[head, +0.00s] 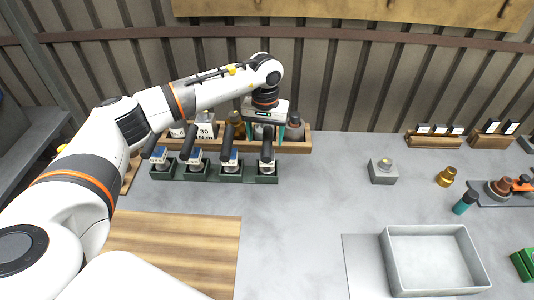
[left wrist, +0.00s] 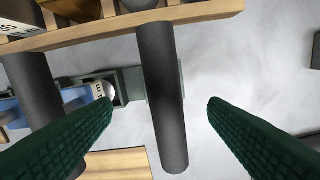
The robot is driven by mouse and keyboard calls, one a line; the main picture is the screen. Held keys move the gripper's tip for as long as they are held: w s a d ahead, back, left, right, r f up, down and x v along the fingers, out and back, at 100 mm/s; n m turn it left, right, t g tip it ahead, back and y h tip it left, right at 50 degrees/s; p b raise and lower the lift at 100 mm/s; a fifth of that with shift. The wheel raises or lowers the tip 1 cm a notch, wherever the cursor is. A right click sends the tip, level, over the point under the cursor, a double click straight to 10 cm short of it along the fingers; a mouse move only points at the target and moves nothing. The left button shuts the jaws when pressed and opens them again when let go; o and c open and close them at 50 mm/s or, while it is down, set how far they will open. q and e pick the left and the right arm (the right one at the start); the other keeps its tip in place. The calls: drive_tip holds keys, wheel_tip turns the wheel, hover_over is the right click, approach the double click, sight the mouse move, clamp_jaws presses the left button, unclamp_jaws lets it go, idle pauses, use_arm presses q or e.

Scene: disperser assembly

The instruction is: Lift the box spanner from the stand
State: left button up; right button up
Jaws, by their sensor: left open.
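Several tools with dark cylindrical handles stand in a row of dark green stands (head: 196,173) at the left of the bench. I cannot tell by its shape which one is the box spanner. My left gripper (head: 266,132) is over the right end of the row, above the rightmost dark-handled tool (head: 267,152). In the left wrist view, the open green fingers of my left gripper (left wrist: 160,104) are on either side of a dark handle (left wrist: 160,75), with clear gaps to it. The tool's lower part is hidden. My right gripper is not in view.
A wooden rack (head: 295,147) with bottles stands close behind the stands. A neighbouring dark handle (left wrist: 35,90) is close to the left finger. A wooden board (head: 180,245) lies in front, and a grey tray (head: 435,290) is at the right. The middle of the bench is clear.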

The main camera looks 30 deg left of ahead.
use_arm(q)
drive_tip(key=shift+f, duration=0.7)
drive_tip(key=f+p, duration=0.2)
drive_tip(key=f, duration=0.2)
drive_tip(key=shift+d+f+p, duration=0.15)
drive_tip(key=shift+d+p, duration=0.1)
drive_tip(key=shift+p, duration=0.15)
drive_tip(key=shift+w+f, duration=0.1)
drive_tip(key=shift+f, duration=0.3)
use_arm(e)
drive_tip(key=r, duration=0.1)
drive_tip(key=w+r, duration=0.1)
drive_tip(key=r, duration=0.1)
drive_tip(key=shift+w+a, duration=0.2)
use_arm(q)
drive_tip(key=c, duration=1.4)
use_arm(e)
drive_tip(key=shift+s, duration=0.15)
